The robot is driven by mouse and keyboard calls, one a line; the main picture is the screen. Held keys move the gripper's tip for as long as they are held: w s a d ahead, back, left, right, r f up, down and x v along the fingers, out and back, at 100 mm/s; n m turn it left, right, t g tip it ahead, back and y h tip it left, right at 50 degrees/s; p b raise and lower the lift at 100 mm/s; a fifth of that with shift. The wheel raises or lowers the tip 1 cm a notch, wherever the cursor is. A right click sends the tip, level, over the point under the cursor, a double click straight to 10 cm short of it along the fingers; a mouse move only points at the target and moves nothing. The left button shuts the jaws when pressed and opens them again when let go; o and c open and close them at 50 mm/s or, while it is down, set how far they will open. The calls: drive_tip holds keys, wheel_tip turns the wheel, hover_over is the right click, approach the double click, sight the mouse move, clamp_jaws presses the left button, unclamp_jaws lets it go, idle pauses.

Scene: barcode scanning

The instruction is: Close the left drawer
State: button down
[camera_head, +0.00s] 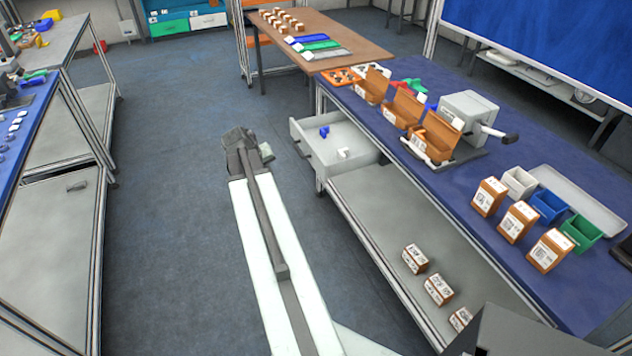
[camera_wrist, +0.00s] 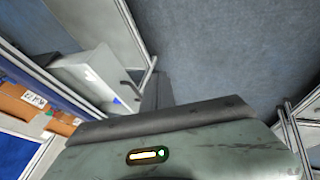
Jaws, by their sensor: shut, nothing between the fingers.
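The left drawer (camera_head: 306,138) is a grey drawer pulled out from under the blue-topped bench in the head view. Its front panel faces left and carries a dark handle. A blue item (camera_head: 324,132) and a white item (camera_head: 344,152) lie inside. My gripper (camera_head: 241,142) is left of the drawer front, with floor visible between them. In the wrist view, the drawer (camera_wrist: 88,72) is at upper left, its handle (camera_wrist: 142,80) close beside the shut fingers of my gripper (camera_wrist: 157,92) in the picture. I cannot tell whether they touch.
The blue bench (camera_head: 480,215) holds orange boxes, a grey device and small bins. A lower shelf (camera_head: 375,205) holds several small boxes. A wooden table (camera_head: 350,42) stands behind. Another bench with a grey cabinet (camera_head: 50,260) is at left. The floor (camera_head: 180,150) between is clear.

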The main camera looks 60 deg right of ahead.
drive_tip(key=s+d+f+m+h+b, duration=0.1)
drive_tip(key=s+d, duration=0.5)
drive_tip(key=d, duration=0.3)
drive_tip(key=b, duration=0.8)
approach(318, 171)
wheel_tip(318, 171, down, 3)
drive_tip(key=w+d, duration=0.1)
drive_tip(key=d, duration=0.1)
drive_tip(key=shift+s+d+f+g, duration=0.25)
drive_tip(key=shift+s+g, duration=0.05)
drive_tip(key=shift+g, duration=0.1)
